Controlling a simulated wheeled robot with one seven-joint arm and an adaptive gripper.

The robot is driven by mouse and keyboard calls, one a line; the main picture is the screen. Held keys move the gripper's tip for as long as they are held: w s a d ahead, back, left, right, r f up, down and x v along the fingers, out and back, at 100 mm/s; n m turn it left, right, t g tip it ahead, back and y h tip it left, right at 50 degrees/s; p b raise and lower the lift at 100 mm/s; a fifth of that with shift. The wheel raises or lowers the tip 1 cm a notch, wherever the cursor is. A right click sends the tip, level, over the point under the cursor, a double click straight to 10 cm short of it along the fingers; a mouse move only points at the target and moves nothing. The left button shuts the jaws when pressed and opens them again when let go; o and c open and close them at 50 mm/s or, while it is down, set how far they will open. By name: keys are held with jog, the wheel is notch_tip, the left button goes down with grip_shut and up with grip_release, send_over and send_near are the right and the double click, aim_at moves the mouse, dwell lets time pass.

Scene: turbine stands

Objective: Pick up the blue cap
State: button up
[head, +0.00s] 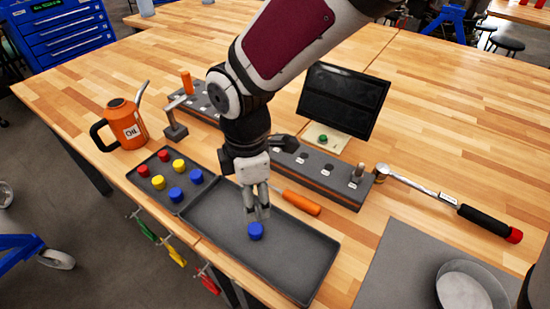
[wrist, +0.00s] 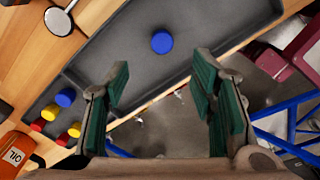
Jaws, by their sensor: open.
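A blue cap (head: 256,231) lies alone in the large empty compartment of the dark tray (head: 300,262). In the wrist view the same blue cap (wrist: 162,42) sits ahead of the fingers and between their lines. My gripper (head: 258,213) is open and empty, pointing down above the tray close to the cap. In the wrist view its two green-padded fingers (wrist: 165,92) stand wide apart. Two more blue caps (head: 196,176) lie in the small compartment at the left, with red caps (head: 143,170) and yellow caps (head: 158,183).
An orange oil can (head: 124,125) stands at the left.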

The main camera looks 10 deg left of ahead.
send_over(255, 229)
jog(key=f, duration=0.6)
jog(key=shift+w+d+f, duration=0.1)
jog(key=shift+w+f, duration=0.05)
jog(key=shift+w, duration=0.1)
jog(key=f, duration=0.4)
jog(key=shift+s+f+p, duration=0.25)
jog(key=shift+p, duration=0.15)
jog(key=shift+f, duration=0.4)
jog(key=c, duration=0.9)
